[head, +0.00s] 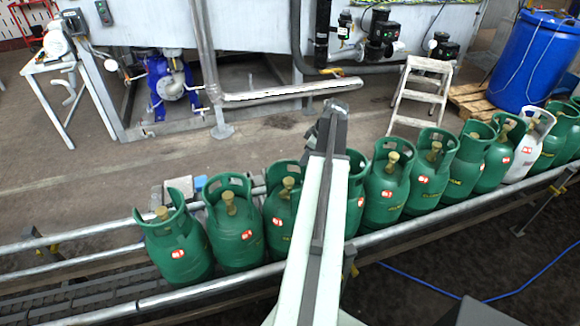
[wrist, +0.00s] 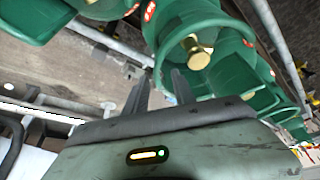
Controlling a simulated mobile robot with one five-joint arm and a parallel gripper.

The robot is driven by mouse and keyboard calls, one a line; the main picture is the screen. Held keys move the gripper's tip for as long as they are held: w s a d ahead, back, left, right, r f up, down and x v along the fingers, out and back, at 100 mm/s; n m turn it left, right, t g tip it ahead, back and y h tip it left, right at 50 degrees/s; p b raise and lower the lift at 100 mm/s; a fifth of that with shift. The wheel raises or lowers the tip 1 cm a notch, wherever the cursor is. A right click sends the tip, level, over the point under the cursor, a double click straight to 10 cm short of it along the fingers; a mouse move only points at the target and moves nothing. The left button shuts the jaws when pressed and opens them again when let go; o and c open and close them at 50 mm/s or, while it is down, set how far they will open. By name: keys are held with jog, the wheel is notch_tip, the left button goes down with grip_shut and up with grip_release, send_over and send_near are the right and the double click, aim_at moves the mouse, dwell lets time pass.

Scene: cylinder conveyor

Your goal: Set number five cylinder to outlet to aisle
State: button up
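A row of green gas cylinders stands upright on the conveyor (head: 215,292), each with a collar and brass valve. The leftmost cylinder (head: 178,248) and its neighbour (head: 233,232) show fully; my arm partly hides the cylinders at mid-row. I cannot tell which one is number five; the label digits are too small to read. My gripper (head: 333,112) is above the row, beyond its middle. In the wrist view its two dark fingers (wrist: 158,88) are apart with nothing held between them. A green cylinder's open collar (wrist: 222,72) and brass valve (wrist: 197,54) are close beside the right finger.
Metal rails (head: 420,228) run along both sides of the row. One white cylinder (head: 527,148) stands among the green ones at right. A step stool (head: 420,95), blue drum (head: 530,60) and blue pump (head: 168,88) stand behind. The floor between is mostly clear.

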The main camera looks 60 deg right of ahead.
jog(key=b+x, duration=0.7)
jog(key=shift+s+d+f, duration=0.1)
jog(key=shift+d+f, duration=0.2)
jog(key=shift+f, duration=0.2)
jog(key=shift+r, duration=0.1)
grip_shut()
dwell(0.9)
jog(key=shift+s+d, duration=0.1)
jog(key=shift+d, duration=0.1)
